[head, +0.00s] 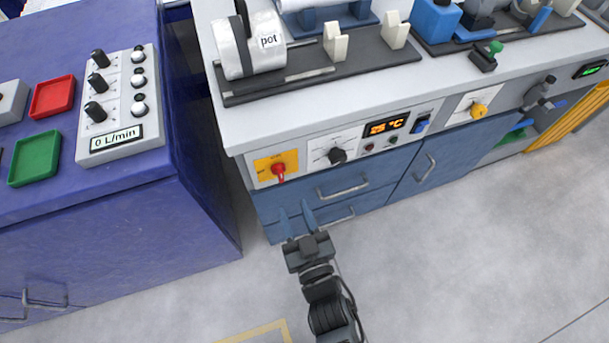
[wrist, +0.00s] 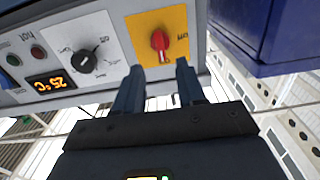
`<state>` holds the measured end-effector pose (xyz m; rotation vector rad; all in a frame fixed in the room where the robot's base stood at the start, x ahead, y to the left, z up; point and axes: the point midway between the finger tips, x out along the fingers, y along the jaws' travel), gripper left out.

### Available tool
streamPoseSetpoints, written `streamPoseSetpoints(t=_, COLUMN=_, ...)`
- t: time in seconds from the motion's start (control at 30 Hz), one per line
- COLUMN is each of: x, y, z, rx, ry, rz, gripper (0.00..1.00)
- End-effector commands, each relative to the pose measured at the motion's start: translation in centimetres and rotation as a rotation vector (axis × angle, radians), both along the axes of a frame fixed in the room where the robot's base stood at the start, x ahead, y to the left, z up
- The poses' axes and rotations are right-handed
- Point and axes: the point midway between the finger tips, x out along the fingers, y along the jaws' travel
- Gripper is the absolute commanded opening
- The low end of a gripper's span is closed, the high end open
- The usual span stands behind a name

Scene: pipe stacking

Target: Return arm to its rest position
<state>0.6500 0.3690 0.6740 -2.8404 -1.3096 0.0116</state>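My gripper (head: 295,210) is in the lower middle of the head view, in front of the grey and blue bench's drawers. Its two blue fingers are apart with nothing between them. In the wrist view my gripper (wrist: 160,68) points at the bench's control panel. A red switch (wrist: 159,41) on a yellow plate shows just beyond the gap between the fingertips. In the head view the same red switch (head: 279,171) is above the fingertips. The fingers appear clear of it, though the exact distance is hard to tell.
A blue cabinet (head: 100,240) stands left, with a control box (head: 118,100) and red and green trays on top. The bench (head: 330,115) carries a white part marked "pot" (head: 248,45). Its drawer handles (head: 342,188) protrude. Grey floor (head: 470,260) is open at lower right.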

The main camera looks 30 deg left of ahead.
Motion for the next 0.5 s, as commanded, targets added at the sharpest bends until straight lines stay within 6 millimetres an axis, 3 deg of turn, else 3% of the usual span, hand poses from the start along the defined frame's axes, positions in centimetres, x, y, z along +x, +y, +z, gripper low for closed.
streamPoseSetpoints(t=0.3, x=-0.3, y=-0.7, z=-0.1, rx=0.001, ry=0.006, rz=-0.014, gripper=0.39)
streamPoseSetpoints(t=0.37, x=-0.7, y=-1.9, z=-0.1, rx=0.002, ry=0.015, rz=-0.038, gripper=0.39)
streamPoseSetpoints(t=0.5, x=-2.7, y=-6.8, z=0.2, rx=0.006, ry=0.047, rz=-0.135, gripper=0.39)
